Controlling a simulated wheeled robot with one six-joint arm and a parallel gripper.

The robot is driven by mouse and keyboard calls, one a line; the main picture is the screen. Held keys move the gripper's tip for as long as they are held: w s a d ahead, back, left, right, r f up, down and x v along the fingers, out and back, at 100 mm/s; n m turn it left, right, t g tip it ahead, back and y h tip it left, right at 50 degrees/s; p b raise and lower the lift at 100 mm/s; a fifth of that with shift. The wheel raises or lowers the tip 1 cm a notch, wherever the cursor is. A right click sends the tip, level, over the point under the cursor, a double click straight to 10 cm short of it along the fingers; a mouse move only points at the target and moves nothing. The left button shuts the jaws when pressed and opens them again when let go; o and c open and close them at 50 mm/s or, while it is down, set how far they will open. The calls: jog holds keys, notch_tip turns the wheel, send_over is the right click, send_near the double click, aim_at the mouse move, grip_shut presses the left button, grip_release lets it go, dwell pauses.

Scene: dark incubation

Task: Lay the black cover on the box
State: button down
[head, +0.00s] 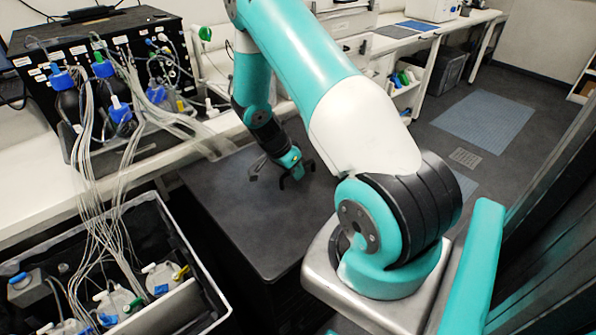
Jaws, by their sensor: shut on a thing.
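The box (196,262) is open at the lower left, with a black inside and a pale rim. Bottles with blue, white and yellow fittings and a bundle of clear tubes stand in it. The black cover (240,220) is a flat dark panel right of the box, apart from its opening. My gripper (296,178) is at the far part of the cover, pointing down, shut on it. The exact grip point is small and dark. Whether the cover rests on something or hangs free I cannot tell.
A black instrument (95,45) with bottles (68,100) stands on the white bench (30,190) at the left. Tubes (105,190) run from there into the box, crossing its opening. Floor (430,150) is open at the right. Dark panels stand at the far right.

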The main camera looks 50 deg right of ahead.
aim_at(293, 180)
jog(key=shift+w+d+f+b, duration=0.1)
jog(key=shift+w+f+b, duration=0.15)
jog(key=shift+f+b, duration=0.55)
jog(key=shift+f, duration=0.55)
jog(key=shift+f+b, duration=0.55)
jog(key=shift+s+f, duration=0.1)
jog(key=shift+f, duration=0.2)
jog(key=c, duration=1)
grip_release()
jog(key=shift+r, duration=0.1)
